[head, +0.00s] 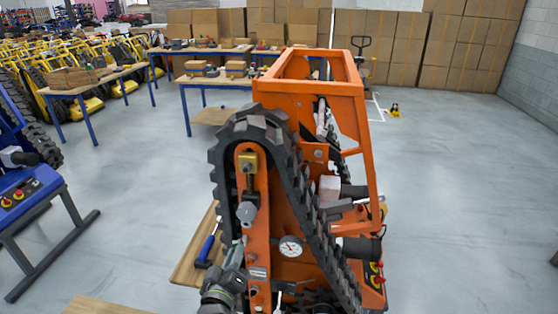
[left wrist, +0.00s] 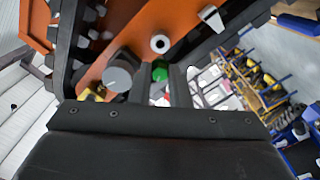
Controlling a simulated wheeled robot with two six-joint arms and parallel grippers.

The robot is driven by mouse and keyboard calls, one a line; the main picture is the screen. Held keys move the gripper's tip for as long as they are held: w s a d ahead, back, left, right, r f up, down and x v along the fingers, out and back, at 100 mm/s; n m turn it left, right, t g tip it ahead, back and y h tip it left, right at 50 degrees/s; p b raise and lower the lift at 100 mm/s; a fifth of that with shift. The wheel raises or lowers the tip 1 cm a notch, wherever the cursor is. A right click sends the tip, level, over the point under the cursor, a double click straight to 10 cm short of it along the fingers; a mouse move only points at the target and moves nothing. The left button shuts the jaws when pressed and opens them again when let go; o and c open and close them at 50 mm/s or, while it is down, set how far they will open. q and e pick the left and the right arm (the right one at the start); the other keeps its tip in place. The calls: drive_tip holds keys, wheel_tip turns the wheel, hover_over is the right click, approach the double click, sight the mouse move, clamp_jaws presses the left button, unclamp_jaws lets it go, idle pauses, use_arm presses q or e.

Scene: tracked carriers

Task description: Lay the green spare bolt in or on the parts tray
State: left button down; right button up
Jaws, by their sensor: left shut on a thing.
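My left gripper (head: 238,256) is at the lower front of the orange tracked carrier (head: 290,215), beside its black track. In the left wrist view its two dark fingers (left wrist: 160,88) are shut on a small green piece, the green spare bolt (left wrist: 160,72). Only a small round green part of the bolt shows between the fingers. In the head view I cannot make the bolt out. I cannot pick out the parts tray in either view. My right gripper is not in view.
A grey knob (head: 246,212) and a dial gauge (head: 291,246) sit on the carrier close to the gripper. A blue-handled tool (head: 207,246) lies on a wooden board (head: 188,268) to the left. Open grey floor (head: 460,200) lies at the right.

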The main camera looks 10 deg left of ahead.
use_arm(q)
drive_tip(key=s+a+m+g+h+b, duration=0.2)
drive_tip(key=s+m+h+b, duration=0.3)
drive_tip(key=s, duration=0.9)
drive_tip(key=h+b, duration=0.3)
drive_tip(key=b, duration=0.1)
drive_tip(key=shift+s+a+f, duration=0.2)
drive_tip(key=shift+s+f, duration=0.05)
drive_tip(key=shift+s, duration=0.1)
